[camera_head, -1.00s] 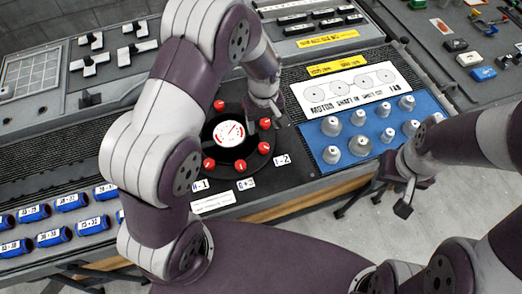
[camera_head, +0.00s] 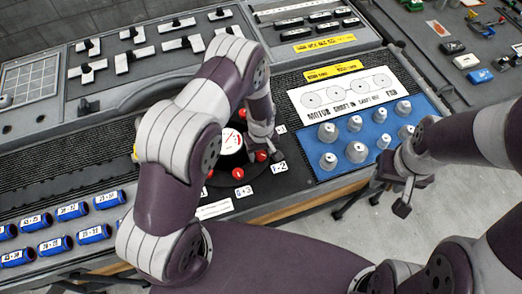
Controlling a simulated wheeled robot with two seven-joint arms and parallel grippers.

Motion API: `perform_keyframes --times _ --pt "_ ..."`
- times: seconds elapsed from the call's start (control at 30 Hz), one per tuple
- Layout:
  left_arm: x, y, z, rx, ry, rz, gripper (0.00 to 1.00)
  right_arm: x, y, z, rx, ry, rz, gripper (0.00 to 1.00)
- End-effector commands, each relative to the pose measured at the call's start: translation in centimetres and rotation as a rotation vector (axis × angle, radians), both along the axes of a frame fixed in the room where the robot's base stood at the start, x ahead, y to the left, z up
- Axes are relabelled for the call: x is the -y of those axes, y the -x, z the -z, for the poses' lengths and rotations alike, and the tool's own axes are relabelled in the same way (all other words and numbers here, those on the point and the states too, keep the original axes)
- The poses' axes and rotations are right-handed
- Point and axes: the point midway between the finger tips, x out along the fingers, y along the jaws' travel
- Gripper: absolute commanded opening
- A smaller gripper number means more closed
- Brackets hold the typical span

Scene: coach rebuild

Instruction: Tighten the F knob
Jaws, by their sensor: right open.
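The round black dial plate (camera_head: 232,173) carries several red knobs around a white gauge (camera_head: 230,141). My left arm covers much of its left and upper part. Red knobs show at the lower right (camera_head: 261,156) and at the bottom (camera_head: 239,173). Labels I (camera_head: 279,168) and G (camera_head: 243,191) are visible; I cannot make out an F label. My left gripper (camera_head: 266,152) points down at the right side of the plate, right by the red knobs; its jaw state and any contact are unclear. My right gripper (camera_head: 402,197) is open and empty, off the bench's front edge.
A blue board (camera_head: 340,170) with several grey cones lies right of the dial. Switch panels fill the back. Floor is free below the bench's front edge.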

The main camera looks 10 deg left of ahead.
Motion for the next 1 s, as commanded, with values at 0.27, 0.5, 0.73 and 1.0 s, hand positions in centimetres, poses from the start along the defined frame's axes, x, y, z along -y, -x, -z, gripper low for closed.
perform_keyframes --times 0.27,0.5,0.73,1.0 --pt "0.0 0.0 0.0 0.0 0.0 0.001 0.06 0.0 0.0 0.0 0.0 0.0 0.0 0.43" --pt "0.0 0.0 0.1 0.0 0.0 0.043 0.06 0.0 0.0 0.3 0.0 0.0 0.0 0.43" --pt "0.0 -0.1 0.1 0.003 -0.001 0.183 0.06 0.0 0.0 1.0 0.0 0.0 0.0 0.43" --pt "0.0 -0.1 0.2 0.002 0.0 0.433 0.06 0.0 0.0 2.0 0.0 0.0 0.0 0.43"
